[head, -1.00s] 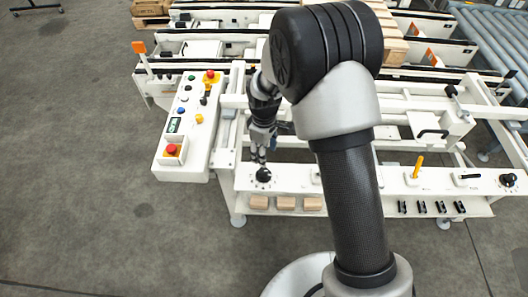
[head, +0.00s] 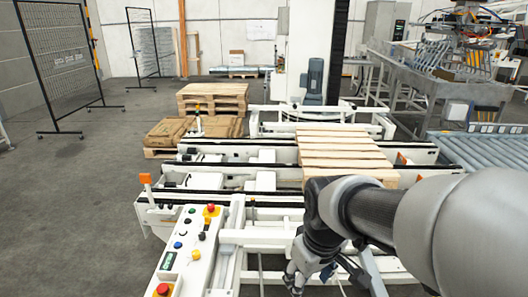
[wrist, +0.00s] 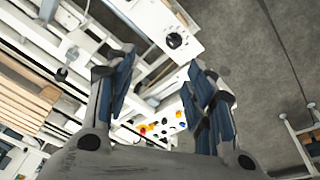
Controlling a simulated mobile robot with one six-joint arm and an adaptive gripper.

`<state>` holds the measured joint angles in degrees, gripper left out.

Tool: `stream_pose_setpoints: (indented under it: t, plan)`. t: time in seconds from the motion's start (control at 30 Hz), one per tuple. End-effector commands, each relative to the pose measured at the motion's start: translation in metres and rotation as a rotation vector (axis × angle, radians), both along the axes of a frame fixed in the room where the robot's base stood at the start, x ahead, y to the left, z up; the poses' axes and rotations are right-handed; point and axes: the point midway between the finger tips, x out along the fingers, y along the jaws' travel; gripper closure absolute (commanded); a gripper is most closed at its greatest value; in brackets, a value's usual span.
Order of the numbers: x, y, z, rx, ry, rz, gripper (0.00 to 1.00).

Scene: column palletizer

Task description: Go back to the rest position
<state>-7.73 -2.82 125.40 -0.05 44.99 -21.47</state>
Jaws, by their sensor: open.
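My gripper (head: 308,274) shows low in the head view, just right of the control box, partly cut off by the lower frame edge. In the wrist view my gripper (wrist: 158,75) has its two blue-padded fingers spread apart with nothing between them. A white panel with a black rotary knob (wrist: 174,40) lies beyond the fingertips, apart from them. My arm crosses the lower right of the head view, bent, and hides part of the white machine frame behind it.
The white control box (head: 190,245) with coloured buttons stands left of my gripper. A wooden pallet (head: 345,155) lies on the conveyor frame (head: 215,150) ahead. Stacked pallets (head: 212,97) and a roller conveyor (head: 485,150) are farther back. Open grey floor (head: 75,200) is at the left.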

Motion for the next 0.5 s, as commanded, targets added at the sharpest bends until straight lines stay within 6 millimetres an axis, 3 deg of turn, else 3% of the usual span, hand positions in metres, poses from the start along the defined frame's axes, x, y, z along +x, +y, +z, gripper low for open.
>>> stream_pose_setpoints:
  t: [0.1, 0.2, 0.4, 0.5]
  plan:
    - [-0.042, -0.018, 0.030, 0.030, -0.056, -0.131, 0.51]
    - [-0.077, -0.031, 0.045, 0.056, -0.094, -0.241, 0.51]
    - [-0.132, -0.046, 0.053, 0.105, -0.157, -0.415, 0.51]
    - [-0.147, -0.049, 0.052, 0.119, -0.173, -0.466, 0.51]
